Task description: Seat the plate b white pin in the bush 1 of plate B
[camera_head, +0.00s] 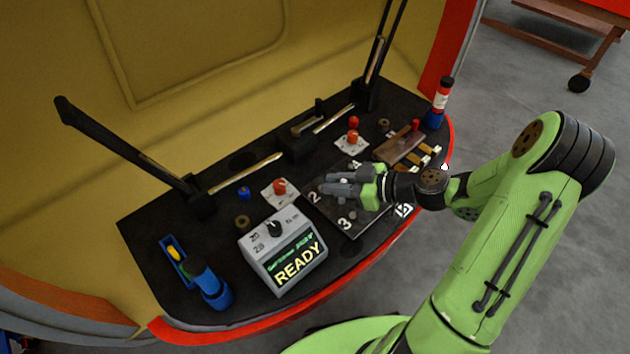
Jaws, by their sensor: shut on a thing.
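Plate B (375,221) is a dark plate on the console with a "B" tag (403,210) near its right corner. The numbers 2, 3 and 4 show on it. The number 1 and its bush are not visible; my gripper and wrist cover part of the plate. My gripper (342,187) is over the plate, grey fingers pointing left, between the 2 and the 4. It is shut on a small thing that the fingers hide. I cannot make out the white pin there. I cannot tell the gripper's height above the plate.
A grey box reading READY (283,252) stands left of the plate. A brown block (398,146) and pale pegs lie behind and right. Blue holders (208,285) are at left. Two long dark levers (120,145) rise behind.

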